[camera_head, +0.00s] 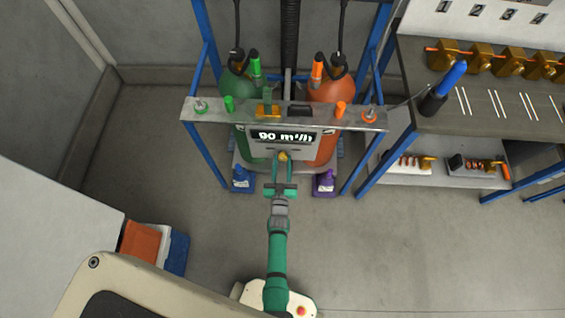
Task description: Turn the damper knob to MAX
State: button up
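A small yellow knob (283,156), likely the damper knob, sits on the front of a grey panel (258,151) below a black display (283,136). The display seems to read 90 m³/h. My gripper (282,163) reaches up to the knob from below, with its two green fingers apart and their tips at the knob's sides. I cannot tell whether the fingers touch it. No MAX mark or knob pointer is legible at this size.
A green cylinder (236,86) and an orange cylinder (331,91) stand behind the panel in a blue frame. A metal shelf (205,117) with green and orange handles runs above the display. Blue (243,180) and purple (324,183) containers flank my gripper. A workbench (480,125) stands right.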

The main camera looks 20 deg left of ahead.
jog(key=shift+m, duration=0.3)
jog(key=m, duration=0.3)
jog(key=shift+w, duration=0.1)
jog(key=m, duration=0.5)
jog(key=shift+d, duration=0.15)
jog(key=m, duration=0.3)
jog(key=shift+m, duration=0.3)
jog(key=shift+f+m, duration=0.1)
jog(key=shift+m, duration=1.9)
jog(key=shift+d, duration=0.1)
jog(key=o, duration=1.1)
jog(key=shift+c, duration=0.2)
